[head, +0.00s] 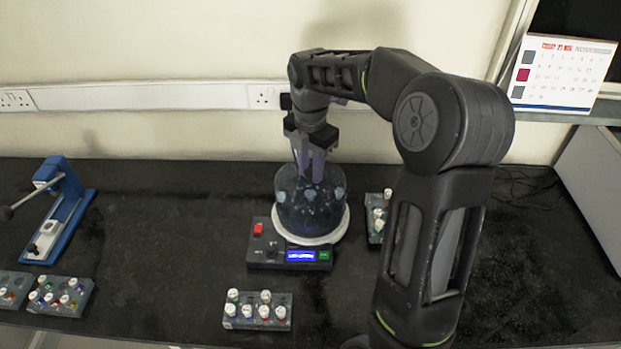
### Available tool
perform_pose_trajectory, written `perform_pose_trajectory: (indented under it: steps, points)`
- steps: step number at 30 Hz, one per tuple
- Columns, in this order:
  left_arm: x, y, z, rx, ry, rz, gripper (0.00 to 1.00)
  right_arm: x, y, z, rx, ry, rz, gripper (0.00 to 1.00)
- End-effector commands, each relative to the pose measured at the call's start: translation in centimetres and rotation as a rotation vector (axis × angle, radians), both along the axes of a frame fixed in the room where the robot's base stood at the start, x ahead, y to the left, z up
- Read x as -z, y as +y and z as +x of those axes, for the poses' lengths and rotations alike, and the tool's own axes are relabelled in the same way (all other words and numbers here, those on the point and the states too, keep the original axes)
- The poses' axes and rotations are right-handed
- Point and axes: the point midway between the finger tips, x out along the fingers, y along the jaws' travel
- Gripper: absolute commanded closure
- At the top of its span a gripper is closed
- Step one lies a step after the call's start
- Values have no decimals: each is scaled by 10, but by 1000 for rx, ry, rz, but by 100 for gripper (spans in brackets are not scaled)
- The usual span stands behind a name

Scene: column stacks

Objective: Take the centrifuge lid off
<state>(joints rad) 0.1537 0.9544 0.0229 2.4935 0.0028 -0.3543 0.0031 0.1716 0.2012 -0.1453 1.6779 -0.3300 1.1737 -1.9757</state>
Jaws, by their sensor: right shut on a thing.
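The centrifuge (263,252) stands in the middle of the bench, with a red button, a blue lit display and a white round rim (338,232). Its clear, bluish lid (311,205) is a drum-like cover over the rotor, and white-capped tubes show through it. My right gripper (312,175) points down from above and is shut on the lid at its top; the fingertips partly hide the grasped part. The lid looks upright and at or just above the white rim; I cannot tell whether they touch. My left gripper is not in view.
A tube rack (258,312) stands in front of the centrifuge, and another rack (376,222) is to its right, partly behind my arm. More racks (60,297) and a blue press-like device (66,208) stand at left. The bench between is clear.

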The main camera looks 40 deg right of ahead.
Motion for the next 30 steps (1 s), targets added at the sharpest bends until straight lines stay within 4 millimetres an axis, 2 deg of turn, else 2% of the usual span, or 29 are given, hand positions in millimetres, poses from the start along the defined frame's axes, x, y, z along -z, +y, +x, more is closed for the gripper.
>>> perform_pose_trajectory:
  steps: [6,12,30]
  points:
    - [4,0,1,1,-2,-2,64,-44,0,1,-1,-5,-1,100]
    - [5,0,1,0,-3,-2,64,-67,0,1,-1,-2,-1,100]
    - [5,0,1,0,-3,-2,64,-69,0,0,-1,-1,0,100]
